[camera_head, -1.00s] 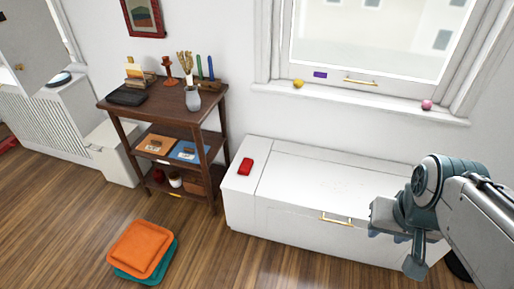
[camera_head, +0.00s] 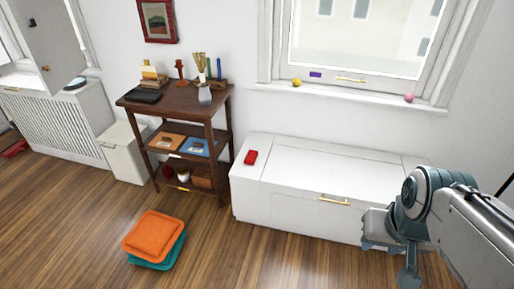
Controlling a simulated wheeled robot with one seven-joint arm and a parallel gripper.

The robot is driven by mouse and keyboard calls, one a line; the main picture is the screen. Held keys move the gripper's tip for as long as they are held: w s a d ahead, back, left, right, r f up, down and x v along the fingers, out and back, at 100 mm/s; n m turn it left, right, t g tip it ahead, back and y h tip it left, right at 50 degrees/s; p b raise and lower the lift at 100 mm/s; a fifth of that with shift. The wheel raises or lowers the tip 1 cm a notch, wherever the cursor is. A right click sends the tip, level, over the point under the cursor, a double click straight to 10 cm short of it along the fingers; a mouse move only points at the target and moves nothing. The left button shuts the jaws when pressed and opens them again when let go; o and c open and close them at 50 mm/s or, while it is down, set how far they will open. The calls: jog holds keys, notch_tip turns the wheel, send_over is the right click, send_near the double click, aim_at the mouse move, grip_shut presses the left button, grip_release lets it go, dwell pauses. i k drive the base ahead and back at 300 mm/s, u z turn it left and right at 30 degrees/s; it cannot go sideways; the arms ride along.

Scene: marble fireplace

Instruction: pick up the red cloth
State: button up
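A small red folded thing (camera_head: 250,157), which looks like the red cloth, lies flat on the left end of the white window bench (camera_head: 300,177). My gripper (camera_head: 392,262) is at the lower right, in front of the bench's right part and well to the right of the red cloth. It is apart from the cloth and nothing shows in it. Its fingers are seen from the side, so their opening is unclear.
A dark wooden shelf unit (camera_head: 209,112) with books, candles and a vase stands left of the bench. Orange (camera_head: 153,236) and teal (camera_head: 176,254) cushions lie stacked on the floor. Bare wooden floor (camera_head: 255,255) lies before the bench. Small objects sit on the windowsill (camera_head: 360,97).

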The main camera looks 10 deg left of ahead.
aim_at(252, 155)
jog(key=u, duration=0.65)
jog(key=i, duration=0.6)
jog(key=u, duration=0.95)
jog(key=i, duration=1.85)
jog(key=z, duration=1.4)
jog(key=i, duration=0.35)
jog(key=z, duration=0.2)
